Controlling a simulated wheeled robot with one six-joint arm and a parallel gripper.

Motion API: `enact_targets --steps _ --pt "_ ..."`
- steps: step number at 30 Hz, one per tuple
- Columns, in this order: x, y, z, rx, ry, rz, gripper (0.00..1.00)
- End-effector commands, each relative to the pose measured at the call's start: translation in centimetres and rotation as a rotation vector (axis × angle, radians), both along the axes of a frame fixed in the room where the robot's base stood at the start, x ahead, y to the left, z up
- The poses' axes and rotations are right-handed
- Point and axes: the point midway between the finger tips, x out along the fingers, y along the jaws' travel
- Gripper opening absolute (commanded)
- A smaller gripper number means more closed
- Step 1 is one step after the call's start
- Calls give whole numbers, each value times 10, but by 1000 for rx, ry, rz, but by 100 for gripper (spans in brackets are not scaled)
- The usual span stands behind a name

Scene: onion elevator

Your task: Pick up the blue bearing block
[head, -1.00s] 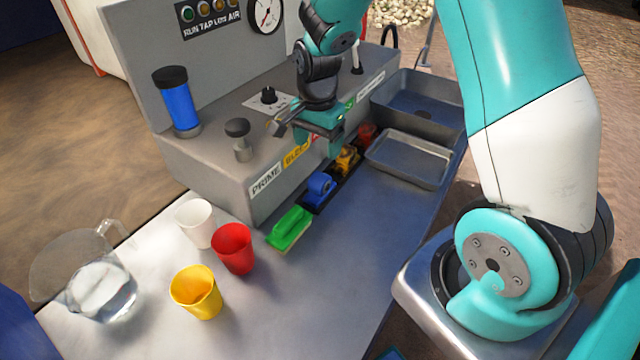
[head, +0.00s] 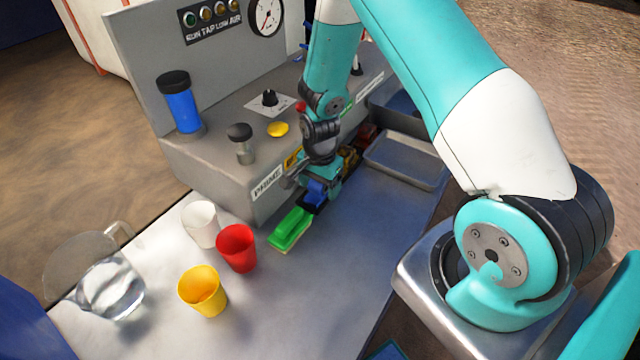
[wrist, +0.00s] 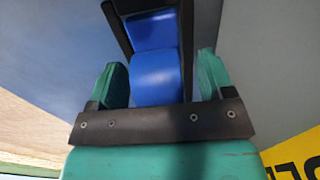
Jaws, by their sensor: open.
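The blue bearing block (head: 316,191) sits in a dark rack at the foot of the grey console, partly hidden by my gripper in the head view. In the wrist view the blue bearing block (wrist: 156,72) lies straight ahead, between and beyond the fingertips. My gripper (wrist: 160,82) is open, with one teal finger to each side of the block. In the head view my gripper (head: 318,180) is low over the block. I cannot tell whether the fingers touch it.
A green brush (head: 291,229) lies just in front of the block. A yellow block (head: 350,158) stands behind it in the rack. White (head: 200,224), red (head: 237,248) and yellow (head: 203,291) cups and a glass jug (head: 108,283) stand at left. Metal trays (head: 405,160) are behind.

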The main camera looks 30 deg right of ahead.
Motion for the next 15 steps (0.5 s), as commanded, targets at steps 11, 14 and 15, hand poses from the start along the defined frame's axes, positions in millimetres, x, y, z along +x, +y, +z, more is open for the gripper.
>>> enact_targets --steps 11,14,15 --pt "0 0 0 0 0 0 24" --pt "0 0 1 0 -1 0 7" --pt "0 0 1 0 -1 0 7"
